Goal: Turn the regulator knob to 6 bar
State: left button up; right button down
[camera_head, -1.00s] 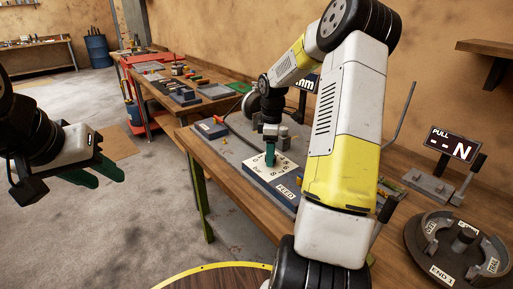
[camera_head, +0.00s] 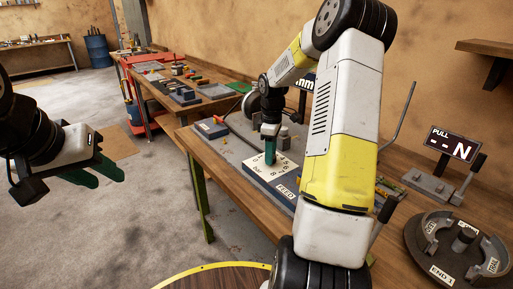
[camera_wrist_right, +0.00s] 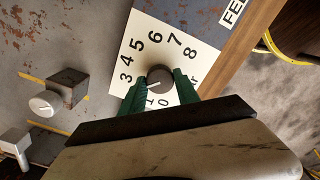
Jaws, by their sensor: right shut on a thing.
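The regulator knob (camera_wrist_right: 159,78) is dark and round, on a white dial card (camera_wrist_right: 207,65) printed with numbers around it. A pale mark on the knob points to the lower left in the right wrist view, towards the low numbers; the 2 seems hidden by a finger. The 6 is above the knob. My right gripper (camera_wrist_right: 161,80) is shut on the knob, one green finger on each side. In the head view, my right gripper (camera_head: 270,157) points down at the dial card (camera_head: 262,172) and hides the knob. My left gripper (camera_head: 108,178) is open and empty, off the bench.
A smaller pale-faced knob (camera_wrist_right: 42,105) on a grey block is left of the dial in the right wrist view. The wooden bench (camera_head: 240,205) runs along the wall. A round fixture (camera_head: 455,255) and a PULL display (camera_head: 450,144) stand at the right. Floor at left is open.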

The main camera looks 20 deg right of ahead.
jog(key=m, duration=1.6)
jog(key=shift+w, duration=0.1)
jog(key=shift+m, duration=2.3)
jog(key=c, duration=0.9)
grip_release()
jog(key=shift+r, duration=0.15)
